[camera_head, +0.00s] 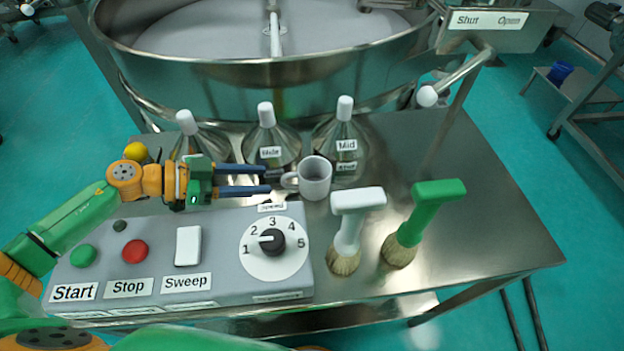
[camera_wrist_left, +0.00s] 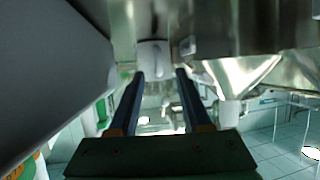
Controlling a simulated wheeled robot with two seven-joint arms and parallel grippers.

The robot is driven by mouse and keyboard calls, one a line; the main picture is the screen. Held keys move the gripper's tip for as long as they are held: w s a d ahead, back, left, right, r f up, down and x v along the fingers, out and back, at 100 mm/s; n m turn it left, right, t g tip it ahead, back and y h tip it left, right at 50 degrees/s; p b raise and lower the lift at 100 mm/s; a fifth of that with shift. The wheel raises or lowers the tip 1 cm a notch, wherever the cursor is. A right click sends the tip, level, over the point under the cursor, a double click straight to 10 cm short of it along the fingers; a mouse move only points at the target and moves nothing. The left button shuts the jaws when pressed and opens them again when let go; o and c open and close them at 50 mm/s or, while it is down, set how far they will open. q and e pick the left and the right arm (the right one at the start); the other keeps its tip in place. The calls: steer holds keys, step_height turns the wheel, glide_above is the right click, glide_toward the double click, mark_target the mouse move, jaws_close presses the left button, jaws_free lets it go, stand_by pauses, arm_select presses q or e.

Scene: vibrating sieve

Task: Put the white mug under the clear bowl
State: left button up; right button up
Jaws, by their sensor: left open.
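The white mug (camera_head: 314,178) stands upright on the steel table, its handle to the left. My left gripper (camera_head: 268,180) comes in from the left and is open. Its fingers point at the mug, their tips close to the handle and apparently short of it. In the left wrist view the mug (camera_wrist_left: 153,57) appears ahead between the fingers (camera_wrist_left: 160,78). Three clear, cone-shaped covers with white knobs stand behind: a left one (camera_head: 205,138), a middle one (camera_head: 270,138) and one labelled Mid (camera_head: 328,135). I cannot tell which is the clear bowl. My right gripper is not in view.
A grey control panel (camera_head: 218,270) with buttons and a dial lies in front of my gripper. A white brush (camera_head: 348,228) and a green brush (camera_head: 415,220) stand right of the mug. The large steel sieve (camera_head: 300,72) rises behind. The table's right side is clear.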

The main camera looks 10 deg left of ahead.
mark_target(305, 180)
arm_select(q)
steer(key=p+x, duration=0.1)
steer(key=x, duration=0.3)
steer(key=shift+w+d+f, duration=0.1)
steer(key=shift+w+d, duration=0.1)
steer(key=shift+d, duration=0.05)
jaws_close()
stand_by(1.0)
